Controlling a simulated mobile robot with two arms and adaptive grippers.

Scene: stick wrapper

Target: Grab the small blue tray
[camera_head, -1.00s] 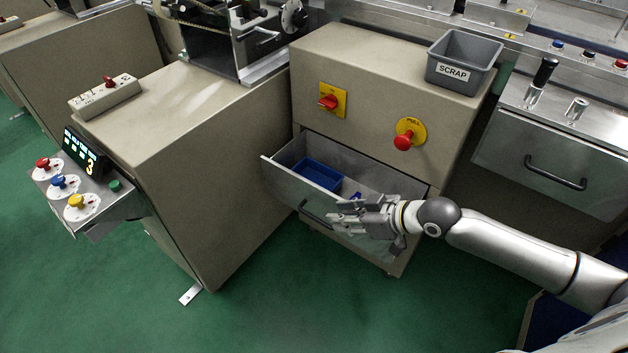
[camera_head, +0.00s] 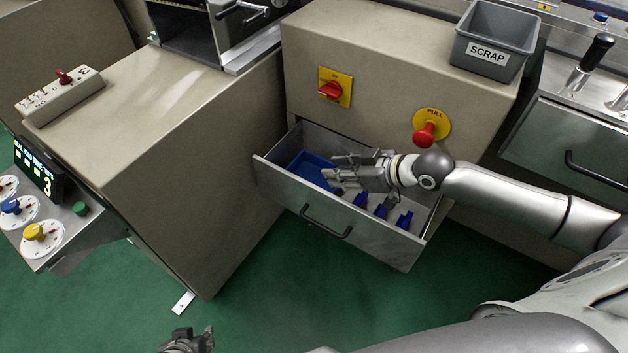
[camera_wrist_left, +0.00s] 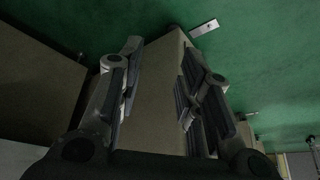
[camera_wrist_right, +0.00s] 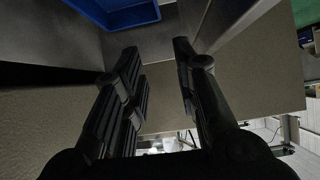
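The small blue tray (camera_head: 312,170) lies in the left part of the open metal drawer (camera_head: 330,218). Its right part is hidden behind my right gripper (camera_head: 334,168). In the right wrist view, the tray (camera_wrist_right: 128,14) shows at the top, beyond the fingertips. My right gripper (camera_wrist_right: 160,50) is open and empty, with its fingers over the drawer beside the tray. My left gripper (camera_head: 188,340) is low at the bottom edge of the head view, far from the drawer. In the left wrist view, the left gripper (camera_wrist_left: 157,50) is open and empty.
Several dark blue pieces (camera_head: 382,208) stand in the drawer right of the tray. The beige cabinet (camera_head: 390,70) above carries a red rotary switch (camera_head: 331,90), a red PULL knob (camera_head: 425,134) and a grey SCRAP bin (camera_head: 490,45). Green floor in front is clear.

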